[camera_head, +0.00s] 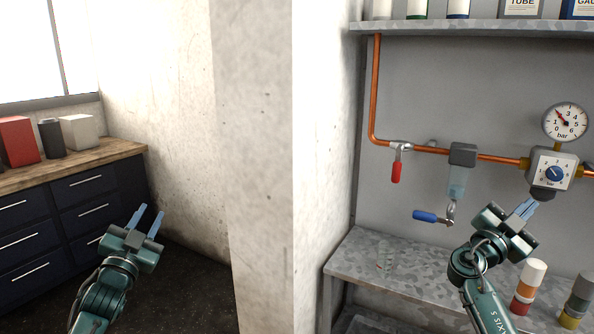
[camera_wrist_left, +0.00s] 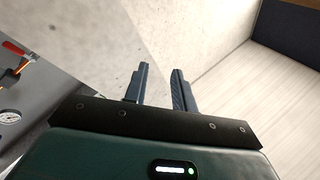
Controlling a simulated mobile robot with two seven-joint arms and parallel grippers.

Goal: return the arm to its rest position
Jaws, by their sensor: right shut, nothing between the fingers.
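My left gripper (camera_head: 148,214) is raised in front of the dark drawer cabinet and the wall, with its two blue fingers apart and nothing between them. In the left wrist view the same gripper (camera_wrist_left: 158,80) shows a clear gap between its fingers and holds nothing. My right gripper (camera_head: 527,208) is in front of the grey panel, just below the regulator (camera_head: 554,172). Its fingers are together and hold nothing. Whether its tips touch anything cannot be told.
A concrete wall edge (camera_head: 255,150) stands between the two arms. Copper pipe (camera_head: 376,90) with a red-handled valve (camera_head: 396,170) and a blue-handled valve (camera_head: 428,216) runs along the panel. Capped containers (camera_head: 528,285) stand right of my right arm. The metal bench (camera_head: 350,262) is largely clear.

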